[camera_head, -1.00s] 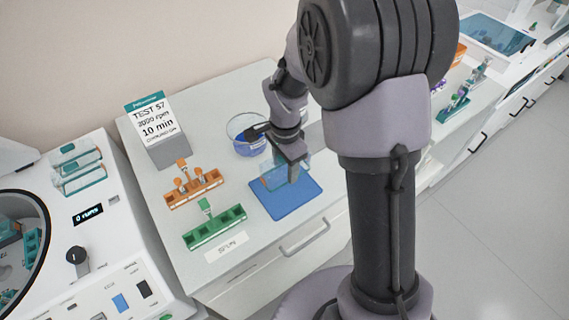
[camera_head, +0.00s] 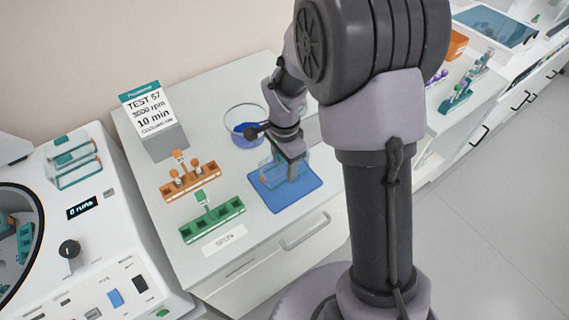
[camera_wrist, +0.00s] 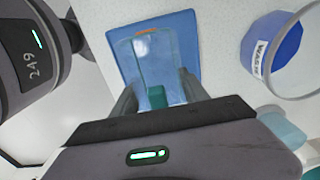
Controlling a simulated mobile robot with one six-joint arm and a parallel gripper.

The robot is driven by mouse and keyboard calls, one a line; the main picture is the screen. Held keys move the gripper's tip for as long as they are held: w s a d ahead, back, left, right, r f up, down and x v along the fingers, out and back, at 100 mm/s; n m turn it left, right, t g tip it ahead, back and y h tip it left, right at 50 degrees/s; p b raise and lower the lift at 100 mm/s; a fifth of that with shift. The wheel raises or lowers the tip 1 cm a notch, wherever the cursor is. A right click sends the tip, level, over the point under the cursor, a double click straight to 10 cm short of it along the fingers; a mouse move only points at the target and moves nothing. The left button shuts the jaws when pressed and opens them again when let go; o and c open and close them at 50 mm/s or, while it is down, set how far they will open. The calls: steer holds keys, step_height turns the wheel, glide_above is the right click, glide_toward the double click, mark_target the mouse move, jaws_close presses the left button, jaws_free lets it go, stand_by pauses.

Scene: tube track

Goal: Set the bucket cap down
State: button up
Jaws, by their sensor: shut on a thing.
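The bucket cap (camera_wrist: 157,60) is a clear, see-through cover with a teal block and an orange mark, seen in the wrist view. It also shows in the head view (camera_head: 268,172), over the blue mat (camera_head: 308,188). My gripper (camera_wrist: 158,92) is shut on the cap, with a dark finger on each side of it. In the head view my gripper (camera_head: 290,166) points down at the mat. The cap is at or just above the mat; I cannot tell whether it touches. The blue mat (camera_wrist: 118,50) lies under the cap.
An orange rack (camera_head: 190,184) and a green rack (camera_head: 212,222) stand to the left, with a sign (camera_head: 150,112) behind. A centrifuge (camera_head: 110,255) is at far left. The right part of the mat is bare.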

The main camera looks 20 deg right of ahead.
steer(key=shift+f+b, duration=0.3)
steer(key=shift+f+b, duration=0.4)
steer(key=shift+b, duration=0.05)
steer(key=shift+f+b, duration=0.5)
steer(key=shift+f, duration=0.05)
steer(key=shift+f+b, duration=0.3)
steer(key=shift+b, duration=0.05)
stand_by(0.3)
steer(key=shift+f+b, duration=0.35)
steer(key=shift+b, duration=0.05)
steer(key=o, duration=1.4)
